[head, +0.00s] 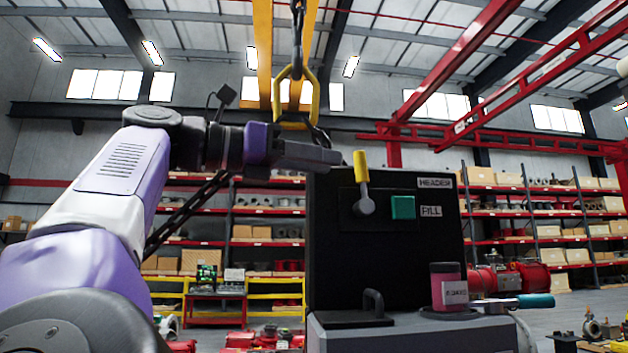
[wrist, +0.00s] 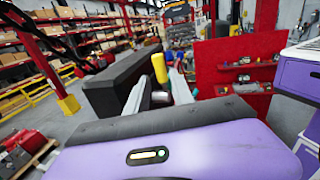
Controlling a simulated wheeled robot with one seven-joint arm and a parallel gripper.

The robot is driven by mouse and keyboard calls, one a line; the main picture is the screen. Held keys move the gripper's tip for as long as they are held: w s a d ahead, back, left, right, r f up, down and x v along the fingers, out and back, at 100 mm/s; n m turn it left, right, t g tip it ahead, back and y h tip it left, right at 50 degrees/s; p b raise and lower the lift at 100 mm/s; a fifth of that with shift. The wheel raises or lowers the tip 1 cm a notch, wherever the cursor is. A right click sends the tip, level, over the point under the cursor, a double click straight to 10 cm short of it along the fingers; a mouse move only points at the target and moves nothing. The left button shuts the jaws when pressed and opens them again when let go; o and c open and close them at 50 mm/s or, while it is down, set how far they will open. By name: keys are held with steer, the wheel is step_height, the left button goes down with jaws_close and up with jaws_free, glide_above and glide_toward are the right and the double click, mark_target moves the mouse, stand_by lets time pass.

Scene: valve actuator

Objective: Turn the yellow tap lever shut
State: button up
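The yellow tap lever (head: 361,167) points up from a grey pivot (head: 366,207) on the front of a black panel box (head: 330,250). My gripper (head: 335,158) reaches in from the left at the height of the yellow grip, its tips close to it. In the wrist view the two fingers (wrist: 160,80) stand apart, and the yellow lever (wrist: 158,67) shows in the gap between their tips. I cannot tell whether either finger touches it. The lever's pivot is hidden in the wrist view.
A teal square (head: 403,207) sits right of the lever, by the labels HEADER and FILL. A pink jar (head: 447,290) and a dark handle (head: 373,305) are on the grey cabinet (head: 410,338) below. A yellow hoist hook (head: 296,95) hangs above my wrist.

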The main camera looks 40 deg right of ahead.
mark_target(356, 166)
steer(key=shift+x, duration=3.9)
jaws_close()
